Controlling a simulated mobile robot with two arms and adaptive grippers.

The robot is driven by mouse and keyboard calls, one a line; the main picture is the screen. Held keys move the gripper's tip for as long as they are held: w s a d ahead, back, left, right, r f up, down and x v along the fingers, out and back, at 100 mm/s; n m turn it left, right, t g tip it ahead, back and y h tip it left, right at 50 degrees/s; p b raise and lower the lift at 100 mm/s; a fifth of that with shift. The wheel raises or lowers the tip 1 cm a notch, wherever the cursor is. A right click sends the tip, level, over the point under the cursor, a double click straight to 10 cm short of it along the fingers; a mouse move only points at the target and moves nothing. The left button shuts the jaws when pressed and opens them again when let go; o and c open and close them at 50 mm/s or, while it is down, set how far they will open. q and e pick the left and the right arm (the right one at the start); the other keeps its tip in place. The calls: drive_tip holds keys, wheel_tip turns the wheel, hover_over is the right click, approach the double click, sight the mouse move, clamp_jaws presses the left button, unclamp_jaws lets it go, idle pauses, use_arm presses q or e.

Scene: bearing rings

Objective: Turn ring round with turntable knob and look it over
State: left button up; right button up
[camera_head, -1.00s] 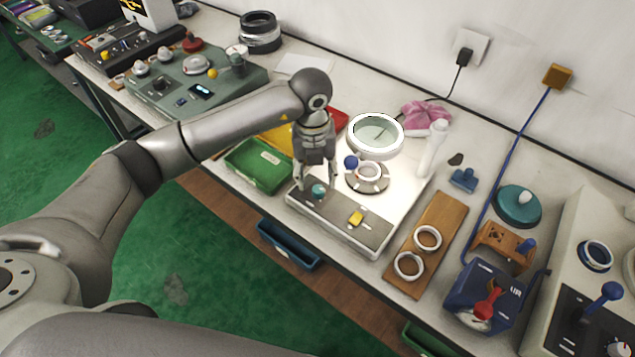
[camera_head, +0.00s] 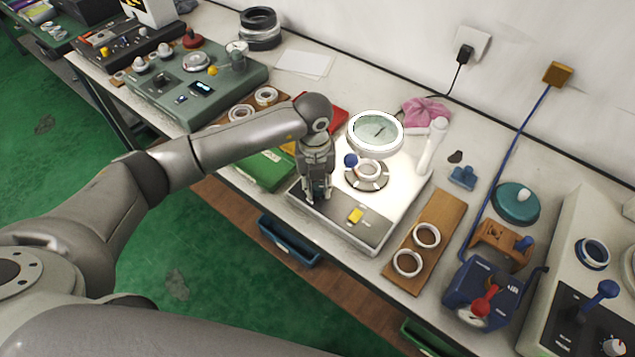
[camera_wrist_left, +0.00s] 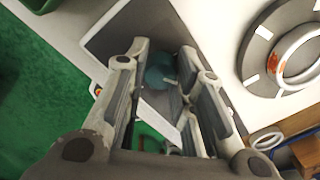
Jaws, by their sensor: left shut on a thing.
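The white ring (camera_head: 369,169) lies on the dark round turntable (camera_head: 352,180) of the white inspection station. In the left wrist view the ring (camera_wrist_left: 298,63) shows an orange-red mark, and the turntable (camera_wrist_left: 258,50) carries white marks. My left gripper (camera_head: 318,198) points down at the station's front panel. In the left wrist view its fingers (camera_wrist_left: 160,90) are shut on the teal knob (camera_wrist_left: 161,72), which they partly cover. The knob is hidden in the head view. A round magnifier (camera_head: 376,130) stands above the station behind the ring. My right gripper is not in view.
A blue ball (camera_head: 351,160) stands beside the turntable, and a yellow switch (camera_head: 355,215) sits on the panel. A wooden board (camera_head: 428,242) with two white rings lies to the right. A green tray (camera_head: 262,170) is left of my gripper.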

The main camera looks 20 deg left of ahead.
use_arm(q)
clamp_jaws()
drive_tip(key=shift+w+f+m+b, duration=0.1)
drive_tip(key=shift+f+m+b, duration=0.05)
drive_tip(key=shift+m+b, duration=2.05)
drive_tip(key=shift+m, duration=0.1)
drive_tip(key=shift+m+b, duration=0.4)
drive_tip(key=shift+m, duration=0.1)
drive_tip(key=shift+r, duration=0.2)
drive_tip(key=o, duration=0.9)
unclamp_jaws()
